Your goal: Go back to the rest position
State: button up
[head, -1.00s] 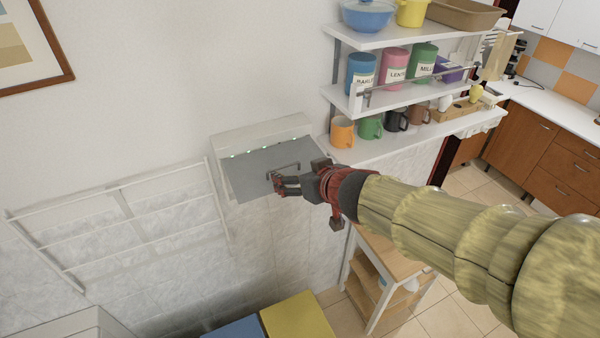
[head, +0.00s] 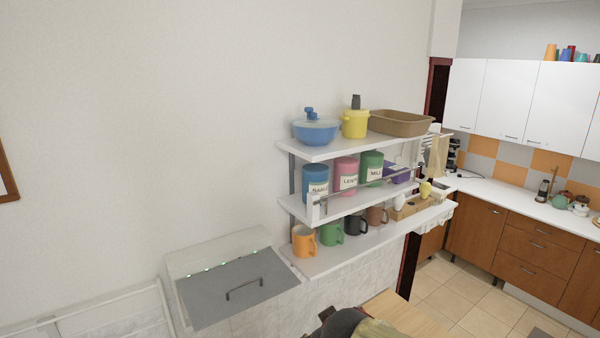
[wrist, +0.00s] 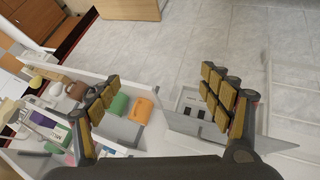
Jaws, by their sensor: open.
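My gripper (wrist: 155,105) shows in the wrist view with its two padded fingers wide apart and nothing between them. In the head view only a dark part of my arm shows at the bottom edge; the fingers are out of that picture. A wall box with a grey flap and dark handle (head: 244,289) is at the lower left of the head view. The flap is apart from my arm. A grey panel and pale box (wrist: 190,103) show beyond the right finger in the wrist view.
A white wall shelf (head: 352,205) holds canisters, mugs, a blue bowl and a brown tray. An orange mug (head: 304,241) stands at its lower left. A white drying rack (head: 110,315) is at lower left. Wooden cabinets with a white counter (head: 520,205) stand right. Tiled floor is clear there.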

jog(key=s+d+f+m+g+b, duration=0.1)
jog(key=s+d+f+m+b, duration=0.1)
jog(key=s+d+f+b, duration=0.2)
jog(key=s+d+f+m+g+b, duration=0.1)
jog(key=s+d+f+b, duration=0.3)
jog(key=s+f+b, duration=0.6)
jog(key=s+d+f+m+b, duration=0.3)
jog(key=s+f+b, duration=0.4)
jog(key=f+b, duration=0.8)
jog(key=shift+d+f+g+b, duration=0.15)
jog(key=shift+d+g+b, duration=0.3)
jog(key=shift+b, duration=0.35)
